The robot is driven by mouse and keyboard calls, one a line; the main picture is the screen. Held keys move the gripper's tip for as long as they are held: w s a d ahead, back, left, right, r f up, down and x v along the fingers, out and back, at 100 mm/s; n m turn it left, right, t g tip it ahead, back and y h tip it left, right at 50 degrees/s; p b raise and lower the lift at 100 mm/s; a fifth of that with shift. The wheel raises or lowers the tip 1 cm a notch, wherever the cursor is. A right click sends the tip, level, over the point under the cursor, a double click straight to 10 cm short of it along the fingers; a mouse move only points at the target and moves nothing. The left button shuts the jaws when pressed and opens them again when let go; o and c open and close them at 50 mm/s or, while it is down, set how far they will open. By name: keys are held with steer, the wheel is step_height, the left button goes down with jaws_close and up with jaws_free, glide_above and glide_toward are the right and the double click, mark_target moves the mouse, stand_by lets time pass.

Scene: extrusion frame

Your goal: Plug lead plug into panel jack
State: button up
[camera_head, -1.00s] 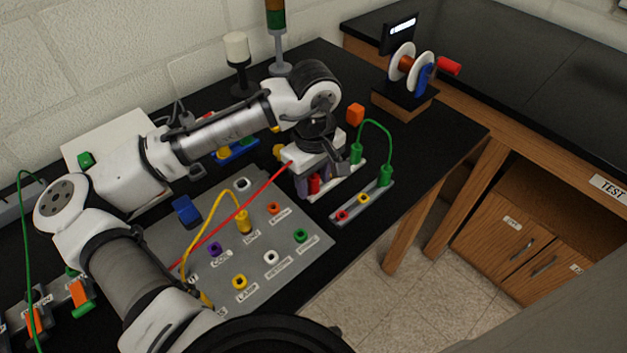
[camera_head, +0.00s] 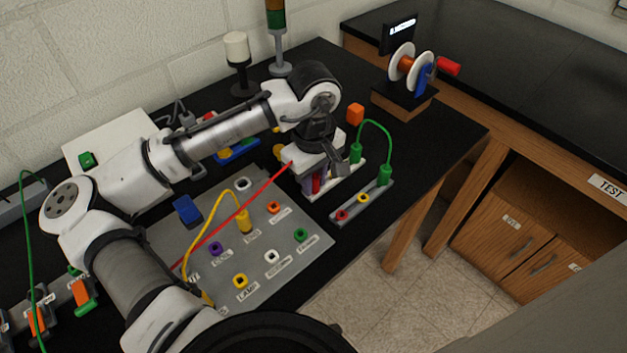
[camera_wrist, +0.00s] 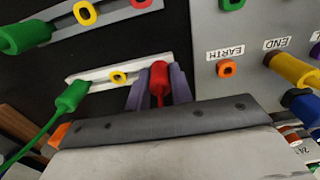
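My gripper (camera_head: 316,190) is over the white strip (camera_head: 352,182) at the bench's right part, its purple fingers on either side of a red lead plug (camera_wrist: 159,77). The fingers look closed on the plug. The plug stands at the end of the white strip, beside its yellow jack (camera_wrist: 119,77). Whether it is still seated is hidden. Its red lead (camera_head: 240,212) runs left across the grey panel (camera_head: 283,288) and passes behind my arm. The panel has labelled jacks: orange EARTH (camera_wrist: 227,69), purple (camera_head: 215,248), yellow (camera_head: 240,281), white (camera_head: 271,256) and green (camera_head: 300,235).
A yellow plug (camera_head: 243,220) with its lead stands in the panel. A green lead (camera_head: 377,125) joins the white strip to a grey strip (camera_head: 361,203). An orange block (camera_head: 355,113) and a spool stand (camera_head: 404,98) are behind.

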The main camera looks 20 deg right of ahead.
mark_target(314, 177)
jaws_close()
steer(key=shift+r, duration=0.2)
steer(key=shift+r+p, duration=2.85)
steer(key=shift+p, duration=0.15)
steer(key=shift+f, duration=0.1)
